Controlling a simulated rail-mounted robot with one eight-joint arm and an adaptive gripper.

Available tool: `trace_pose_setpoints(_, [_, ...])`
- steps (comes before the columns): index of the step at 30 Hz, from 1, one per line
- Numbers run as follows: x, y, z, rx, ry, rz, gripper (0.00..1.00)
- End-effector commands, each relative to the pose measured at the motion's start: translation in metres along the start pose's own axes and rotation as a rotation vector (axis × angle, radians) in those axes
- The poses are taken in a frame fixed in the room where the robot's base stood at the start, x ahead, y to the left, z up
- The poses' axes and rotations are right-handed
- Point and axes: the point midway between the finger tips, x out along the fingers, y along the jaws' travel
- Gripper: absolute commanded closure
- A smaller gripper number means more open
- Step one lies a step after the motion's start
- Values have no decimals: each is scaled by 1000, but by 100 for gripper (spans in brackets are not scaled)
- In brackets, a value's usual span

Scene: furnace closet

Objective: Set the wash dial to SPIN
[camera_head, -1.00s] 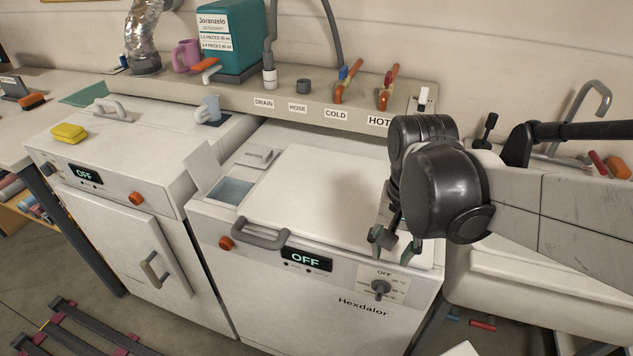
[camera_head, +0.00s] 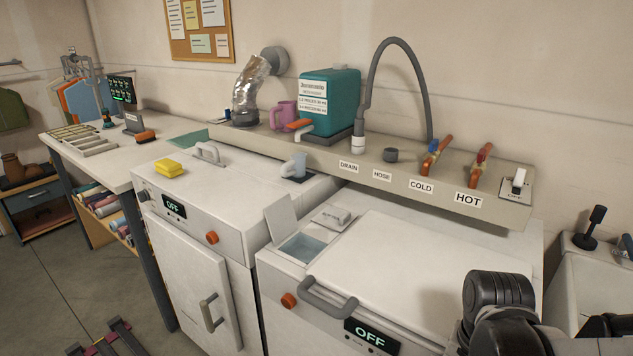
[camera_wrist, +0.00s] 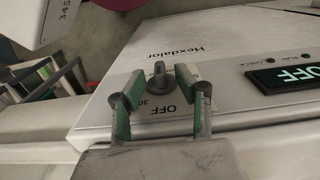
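The wash dial (camera_wrist: 158,76) is a dark grey knob on the white washer's front panel, seen turned sideways in the wrist view. "OFF" and "30" are printed beside it; I cannot read its exact setting. My gripper (camera_wrist: 158,84) is open, its green-padded fingers on either side of the dial; contact is not clear. The washer (camera_head: 430,270) shows in the head view, its dial out of frame there. Its display reads OFF (camera_head: 371,335) and shows in the wrist view too (camera_wrist: 285,77). My fingers are out of the head view.
A dryer (camera_head: 195,270) stands to the left with a yellow sponge (camera_head: 169,167) on top. A shelf with hot and cold valves (camera_head: 481,165) runs behind.

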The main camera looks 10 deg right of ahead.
Motion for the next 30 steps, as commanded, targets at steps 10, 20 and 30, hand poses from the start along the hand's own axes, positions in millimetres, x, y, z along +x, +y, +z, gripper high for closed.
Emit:
trace_pose_setpoints(10, [11,0,0,0,0,0,69])
trace_pose_setpoints(20, [11,0,0,0,0,0,94])
trace_pose_setpoints(30, [11,1,0,3,-3,-24,100])
